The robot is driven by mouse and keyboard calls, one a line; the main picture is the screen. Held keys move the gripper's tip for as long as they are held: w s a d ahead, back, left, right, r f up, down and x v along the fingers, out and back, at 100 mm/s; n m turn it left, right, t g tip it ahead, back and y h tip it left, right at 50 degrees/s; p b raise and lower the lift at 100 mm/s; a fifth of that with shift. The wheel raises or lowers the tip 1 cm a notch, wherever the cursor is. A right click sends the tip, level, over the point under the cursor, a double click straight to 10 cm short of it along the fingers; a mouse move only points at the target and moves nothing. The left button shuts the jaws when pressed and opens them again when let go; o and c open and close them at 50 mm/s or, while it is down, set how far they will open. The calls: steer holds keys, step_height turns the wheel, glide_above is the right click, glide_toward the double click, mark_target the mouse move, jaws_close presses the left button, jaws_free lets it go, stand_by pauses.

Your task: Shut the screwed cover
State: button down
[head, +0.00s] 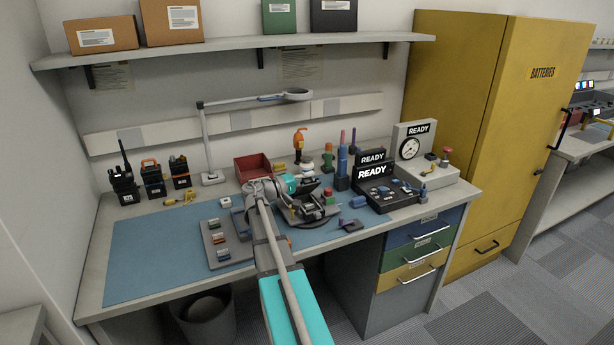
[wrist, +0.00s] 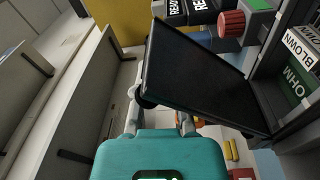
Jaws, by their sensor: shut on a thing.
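The cover (wrist: 205,75) is a flat dark panel that stands tilted up in the wrist view. It also shows as a small dark plate in the head view (head: 309,186), above a dark fixture (head: 312,210) on the bench mat. My gripper (wrist: 162,112) has its teal body at the bottom of the wrist view, and its fingers reach the cover's near edge. It is shut on that edge; the exact contact is partly hidden. In the head view my gripper (head: 300,186) is over the fixture, largely covered by my arm. No screws can be made out.
Left of my arm lies a grey tray (head: 215,238) with small coloured parts. A red bin (head: 252,167) stands behind. Black READY units (head: 385,190) and a gauge box (head: 428,160) stand to the right. The blue mat's left part (head: 150,255) is clear.

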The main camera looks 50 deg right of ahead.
mark_target(315, 186)
steer(key=shift+s+a+f+m+b, duration=0.15)
steer(key=shift+s+f+m+b, duration=0.15)
steer(key=shift+s+m, duration=0.25)
steer(key=shift+s+a+f+m+b, duration=0.2)
steer(key=shift+s+f+m, duration=0.1)
steer(key=shift+m, duration=0.35)
steer(key=shift+s+a+f+b, duration=0.1)
steer(key=shift+s+f+b, duration=0.2)
steer(key=shift+s, duration=0.15)
steer(key=shift+g, duration=0.4)
steer(key=c, duration=1)
jaws_free()
steer(key=shift+s+r, duration=0.1)
steer(key=shift+s, duration=0.05)
